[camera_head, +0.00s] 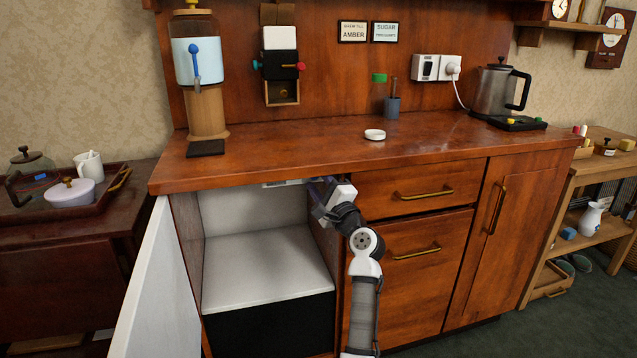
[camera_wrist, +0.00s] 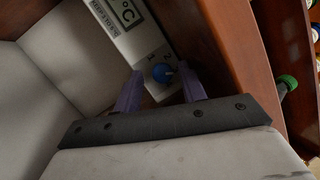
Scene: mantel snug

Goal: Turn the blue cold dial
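The blue dial (camera_wrist: 162,72) is a small round knob on a light grey panel (camera_wrist: 122,22) in the wrist view, with small marks beside it and a display reading °C further up. My gripper (camera_wrist: 160,80) has its two purple fingers apart, one on each side of the dial. I cannot tell whether either finger touches it. In the head view, my gripper (camera_head: 320,200) is inside the top right of the open white compartment (camera_head: 265,268), under the counter. The panel's edge (camera_head: 288,183) shows there beneath the countertop; the dial itself is hidden.
An open white door (camera_head: 160,290) stands left of the compartment. The wooden countertop (camera_head: 340,150) lies just above my gripper, and drawers (camera_head: 420,190) are close on the right. A dispenser (camera_head: 200,75) and kettle (camera_head: 497,90) stand on top.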

